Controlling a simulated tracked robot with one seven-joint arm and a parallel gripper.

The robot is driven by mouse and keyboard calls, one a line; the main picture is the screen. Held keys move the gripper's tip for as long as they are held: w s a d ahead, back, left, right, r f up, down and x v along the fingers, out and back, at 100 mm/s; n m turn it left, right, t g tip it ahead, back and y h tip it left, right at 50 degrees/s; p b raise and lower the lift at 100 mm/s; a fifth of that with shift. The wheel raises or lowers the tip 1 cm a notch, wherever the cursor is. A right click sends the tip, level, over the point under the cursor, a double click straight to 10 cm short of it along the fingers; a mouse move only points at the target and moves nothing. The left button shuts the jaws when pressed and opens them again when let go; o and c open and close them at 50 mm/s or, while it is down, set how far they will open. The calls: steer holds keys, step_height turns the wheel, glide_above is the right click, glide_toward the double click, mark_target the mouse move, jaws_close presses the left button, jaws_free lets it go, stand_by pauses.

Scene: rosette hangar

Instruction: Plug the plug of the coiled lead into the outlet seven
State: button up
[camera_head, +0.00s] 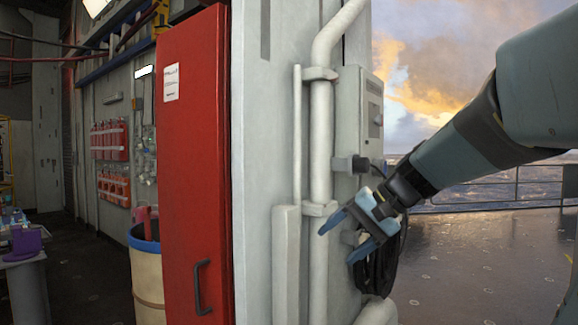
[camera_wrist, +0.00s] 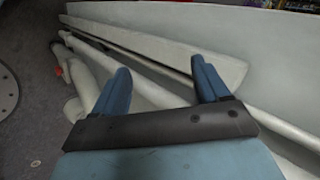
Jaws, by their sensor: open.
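My gripper (camera_head: 343,238) is open, with its two blue fingers apart in front of the white pipe and wall corner. In the wrist view the gripper (camera_wrist: 160,84) has nothing between its fingers. A coiled black lead (camera_head: 382,268) hangs just behind and below the gripper, partly hidden by it. A grey block-shaped fitting (camera_head: 350,164) with a black end stands out from the wall above the gripper; a dark cable runs near it. I cannot tell whether it is the plug. A grey box (camera_head: 371,108) is mounted higher up. No outlet number is readable.
A white vertical pipe (camera_head: 321,130) runs up the grey wall close to my gripper. A tall red cabinet (camera_head: 190,170) and a pale bin (camera_head: 149,275) stand at left. Open wet deck (camera_head: 480,255) with a railing (camera_head: 490,190) lies at right.

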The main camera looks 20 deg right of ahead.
steer(key=w+d+r+m+t+y, duration=0.35)
steer(key=w+d+r, duration=0.4)
steer(key=d, duration=0.25)
steer(key=t, duration=0.5)
glide_toward(368, 165)
steer(key=shift+w+a+f+m, duration=0.3)
steer(key=shift+w+a+m, duration=0.1)
steer(key=shift+m, duration=0.05)
steer(key=shift+x, duration=4.5)
steer(key=shift+r, duration=0.25)
jaws_close()
steer(key=shift+v, duration=2.95)
